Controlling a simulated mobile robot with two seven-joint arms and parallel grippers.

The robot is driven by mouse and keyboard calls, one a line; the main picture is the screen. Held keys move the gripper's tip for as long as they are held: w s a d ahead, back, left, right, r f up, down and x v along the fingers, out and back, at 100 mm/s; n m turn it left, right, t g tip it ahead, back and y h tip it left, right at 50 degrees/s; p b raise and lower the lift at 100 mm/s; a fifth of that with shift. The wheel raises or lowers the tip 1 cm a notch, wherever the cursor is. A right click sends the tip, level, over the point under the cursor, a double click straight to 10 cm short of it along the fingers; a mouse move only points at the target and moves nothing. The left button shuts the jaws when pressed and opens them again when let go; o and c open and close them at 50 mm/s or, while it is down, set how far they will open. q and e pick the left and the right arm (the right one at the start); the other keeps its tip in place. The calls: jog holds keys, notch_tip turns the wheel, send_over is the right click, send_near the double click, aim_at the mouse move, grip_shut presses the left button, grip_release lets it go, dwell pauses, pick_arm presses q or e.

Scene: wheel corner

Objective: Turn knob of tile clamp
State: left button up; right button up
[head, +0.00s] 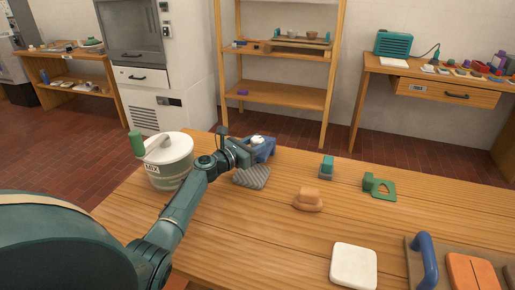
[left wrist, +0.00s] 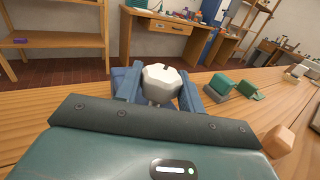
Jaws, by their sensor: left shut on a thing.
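The tile clamp (head: 266,150) is a blue body with a white knob (head: 257,139) on top, at the far edge of the wooden table in the head view. My left gripper (head: 250,146) reaches it from the left and is shut on the knob. In the left wrist view the faceted white knob (left wrist: 161,82) sits between the fingers, with blue parts around it. The gripper hides much of the clamp's body. A grey ribbed tile (head: 252,177) lies just in front of the clamp. My right gripper is not in view.
A white MIX bucket (head: 170,168) with a green handle stands left of my left arm. An orange block (head: 308,200), a small green block (head: 326,167), a green piece (head: 379,187) and a white tile (head: 353,266) lie to the right. Bare table separates them.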

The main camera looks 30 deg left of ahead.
pick_arm(q)
jog(key=shift+m+g+h+b, duration=0.5)
jog(key=shift+m+h+b, duration=0.55)
jog(key=shift+h, duration=0.45)
jog(key=shift+r, duration=0.1)
jog(key=shift+r+m+h, duration=0.1)
jog(key=shift+m+h, duration=0.15)
jog(key=shift+h, duration=0.15)
jog(key=o, duration=1)
jog(key=shift+c, duration=0.2)
notch_tip(320, 180, up, 10)
jog(key=shift+f+p, duration=0.1)
jog(key=shift+p, duration=0.65)
